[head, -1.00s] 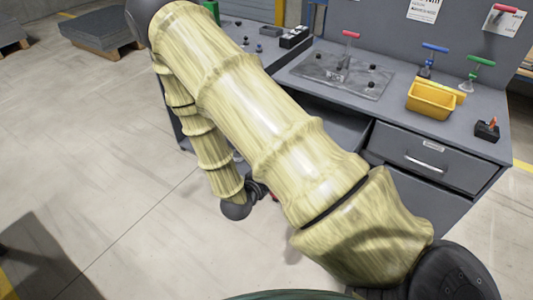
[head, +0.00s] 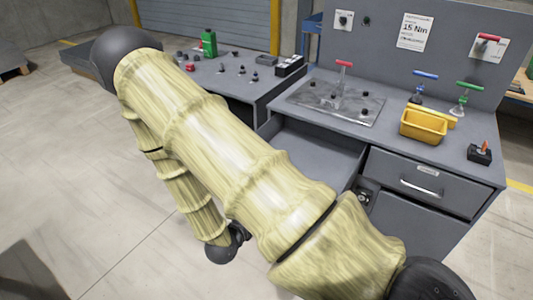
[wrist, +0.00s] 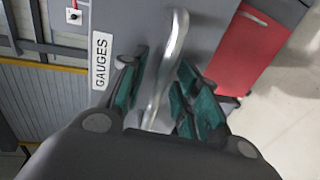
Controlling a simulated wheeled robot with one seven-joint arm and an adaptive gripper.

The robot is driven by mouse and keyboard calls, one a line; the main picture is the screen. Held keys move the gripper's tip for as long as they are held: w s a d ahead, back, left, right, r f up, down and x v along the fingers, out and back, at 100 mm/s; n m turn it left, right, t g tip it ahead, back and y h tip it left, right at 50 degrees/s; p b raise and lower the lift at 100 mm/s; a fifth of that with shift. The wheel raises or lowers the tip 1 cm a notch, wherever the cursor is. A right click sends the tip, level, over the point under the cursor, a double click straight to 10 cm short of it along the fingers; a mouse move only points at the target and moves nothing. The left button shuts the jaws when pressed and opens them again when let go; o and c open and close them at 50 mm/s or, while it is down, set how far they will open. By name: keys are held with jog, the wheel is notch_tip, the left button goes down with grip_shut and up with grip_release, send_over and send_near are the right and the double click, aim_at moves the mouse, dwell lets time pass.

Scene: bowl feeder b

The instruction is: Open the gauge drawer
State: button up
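In the wrist view, the grey gauge drawer front (wrist: 110,12) carries a white GAUGES label (wrist: 101,60). Its metal bar handle (wrist: 176,40) runs between the two teal-padded fingers of my gripper (wrist: 160,95). The fingers stand apart on either side of the handle, with gaps visible; no firm grip shows. The handle's lower end is close to my gripper's palm. I cannot tell from this view whether the drawer is pulled out. In the head view, my gripper and the handle it straddles are largely hidden behind my arm.
In the head view, another drawer (head: 400,205) with a bar handle is shut at right. A yellow bin (head: 425,125) and a metal plate (head: 350,107) sit on the bench. A red cabinet (wrist: 245,50) stands beside the drawer front in the wrist view.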

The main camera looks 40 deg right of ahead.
jog(key=v, duration=1.2)
dwell(0.6)
jog(key=s+a+f+m+y, duration=0.1)
jog(key=s+f+y, duration=0.1)
jog(key=f+y, duration=0.45)
jog(key=s+a+f+y, duration=0.1)
jog(key=a+f+y, duration=0.15)
jog(key=f, duration=0.75)
jog(key=s+a+f+m+g+y, duration=0.1)
jog(key=s+a+f+g+y, duration=0.1)
jog(key=s, duration=0.5)
jog(key=s+a+f+m+g+y, duration=0.1)
jog(key=s+a+f+y, duration=0.2)
jog(key=s, duration=0.4)
jog(key=shift+f+g+y, duration=0.4)
jog(key=shift+f+y, duration=0.3)
jog(key=shift+f, duration=0.1)
